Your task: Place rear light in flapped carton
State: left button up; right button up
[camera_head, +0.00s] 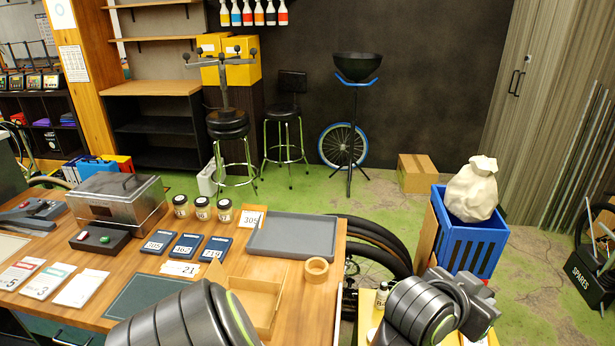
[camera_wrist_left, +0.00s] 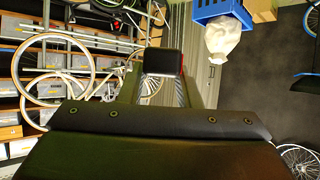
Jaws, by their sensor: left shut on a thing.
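The rear light (camera_wrist_left: 162,62) is a small dark block with a red edge, in the left wrist view. It sits between the fingers of my left gripper (camera_wrist_left: 164,88), which is shut on it. In the head view my left arm rises at the bottom edge, and its fingers and the light cannot be made out there. An open tan cardboard carton (camera_head: 267,297) lies on the near part of the wooden table, partly hidden behind my left arm. My right arm shows at the lower right, with no fingers visible.
A grey tray (camera_head: 291,236) and a tape roll (camera_head: 316,268) lie behind and right of the carton. Number plates (camera_head: 187,246), jars (camera_head: 202,208) and a metal tank (camera_head: 117,199) stand further left. A blue crate (camera_head: 473,243) with a white sack (camera_head: 473,190) stands right of the table.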

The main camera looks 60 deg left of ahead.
aim_at(252, 302)
jog(key=k+j+z, duration=0.3)
jog(key=k+j, duration=0.2)
jog(key=j, duration=0.25)
jog(key=k+j+z, duration=0.3)
jog(key=k+j, duration=0.75)
